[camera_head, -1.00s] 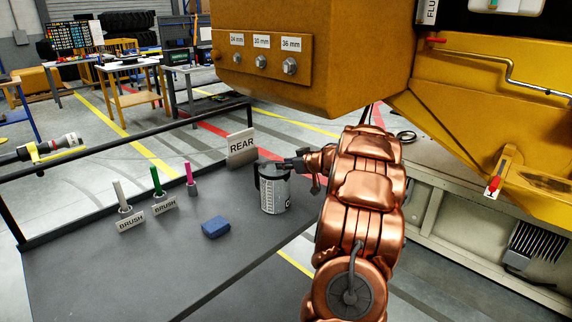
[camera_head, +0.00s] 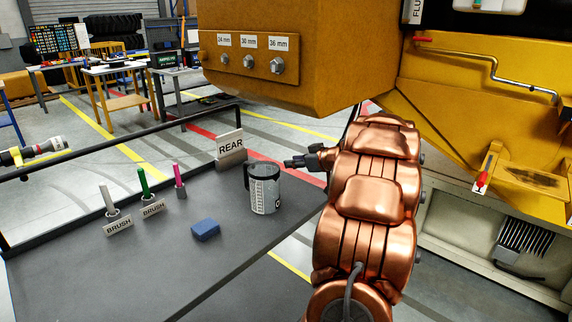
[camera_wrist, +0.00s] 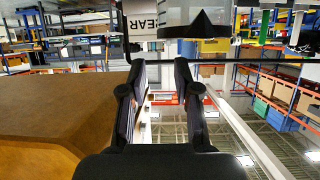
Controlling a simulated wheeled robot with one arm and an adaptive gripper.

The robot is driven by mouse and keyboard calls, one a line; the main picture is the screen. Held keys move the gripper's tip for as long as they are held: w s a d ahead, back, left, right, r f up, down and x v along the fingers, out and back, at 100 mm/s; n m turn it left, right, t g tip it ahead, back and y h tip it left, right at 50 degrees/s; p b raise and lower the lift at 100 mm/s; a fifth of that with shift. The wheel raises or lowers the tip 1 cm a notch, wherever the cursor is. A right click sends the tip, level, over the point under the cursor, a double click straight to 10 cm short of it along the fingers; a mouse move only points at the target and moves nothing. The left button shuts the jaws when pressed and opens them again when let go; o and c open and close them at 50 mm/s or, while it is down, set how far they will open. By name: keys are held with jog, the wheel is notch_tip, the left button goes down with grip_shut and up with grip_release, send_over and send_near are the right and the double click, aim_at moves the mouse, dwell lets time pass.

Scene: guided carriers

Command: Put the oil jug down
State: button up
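The oil jug (camera_head: 264,190), a grey see-through container with a dark rim and a white label, stands upright on the dark tabletop (camera_head: 150,265), near its right edge. My gripper (camera_head: 290,162) is behind and to the right of it at about rim height, and looks apart from it. In the wrist view, where the scene is upside down, my gripper's two fingers (camera_wrist: 160,72) are spread with nothing between them. The jug (camera_wrist: 196,22) shows there at the top, beyond the fingertips.
A REAR sign (camera_head: 230,148) stands just behind the jug. A yellow machine housing (camera_head: 300,60) overhangs above. The front tabletop is clear.

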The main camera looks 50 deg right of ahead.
jog(key=shift+v, duration=1.1)
jog(key=w+a+r+m+h, duration=0.1)
jog(key=w+a+r+h, duration=0.1)
jog(key=w+r+h, duration=0.3)
jog(key=a+r+m+g+h, duration=0.2)
jog(key=a+g, duration=0.1)
jog(key=a, duration=0.4)
jog(key=s+a+f+n+g+y, duration=0.1)
jog(key=s+a+f+g, duration=0.3)
jog(key=s+a, duration=0.7)
jog(key=s+a+f+n+g+y, duration=0.1)
jog(key=s+a+f+g+y, duration=0.3)
jog(key=s+a, duration=0.6)
jog(key=s+a+f+n+g+y, duration=0.1)
jog(key=s+a+f+g, duration=0.3)
jog(key=a, duration=1.4)
jog(key=s+f+y, duration=0.1)
jog(key=s+f, duration=0.2)
jog(key=s, duration=0.4)
jog(key=shift+s+a+f+n+y, duration=0.3)
jog(key=shift+a+f+y, duration=0.05)
jog(key=shift+a+y, duration=0.05)
